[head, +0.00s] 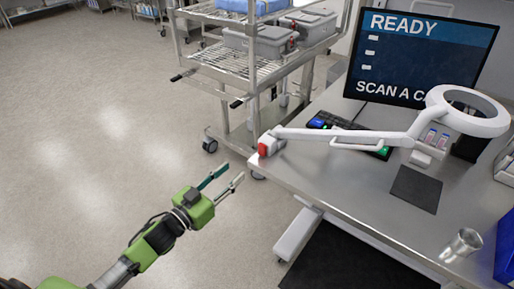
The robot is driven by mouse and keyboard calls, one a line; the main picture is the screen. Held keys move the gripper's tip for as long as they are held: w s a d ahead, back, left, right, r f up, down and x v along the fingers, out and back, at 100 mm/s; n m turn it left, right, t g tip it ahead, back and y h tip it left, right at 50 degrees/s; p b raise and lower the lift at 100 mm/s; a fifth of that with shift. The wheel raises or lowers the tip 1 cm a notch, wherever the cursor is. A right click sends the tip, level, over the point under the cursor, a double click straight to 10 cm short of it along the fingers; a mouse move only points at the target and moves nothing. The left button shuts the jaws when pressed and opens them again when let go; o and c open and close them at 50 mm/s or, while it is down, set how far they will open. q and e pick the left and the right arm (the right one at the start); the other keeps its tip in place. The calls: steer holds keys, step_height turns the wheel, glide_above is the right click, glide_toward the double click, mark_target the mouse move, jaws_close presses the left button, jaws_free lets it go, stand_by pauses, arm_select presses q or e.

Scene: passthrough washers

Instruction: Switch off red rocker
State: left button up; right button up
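A small red part, which looks like the red rocker (264,150), sits at the left end of the white lamp arm, at the table's left corner. Which way it is tipped is too small to tell. My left gripper (226,178) is in front of the table's left corner, over the floor, to the lower left of the red part and apart from it. Its two fingers are spread with nothing between them. My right gripper is not in view.
A metal table (330,174) carries a white ring lamp (340,136), a keyboard (330,121), a monitor (420,55), a dark pad (416,189) and a metal cup (463,244). A wire cart (225,62) with grey bins stands behind. The floor at left is clear.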

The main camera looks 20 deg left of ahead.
mark_target(261, 147)
arm_select(q)
steer(key=p+x, duration=0.2)
steer(key=x, duration=1.1)
steer(key=shift+w+f, duration=0.15)
steer(key=shift+w, duration=0.1)
jaws_close()
steer(key=shift+f, duration=0.1)
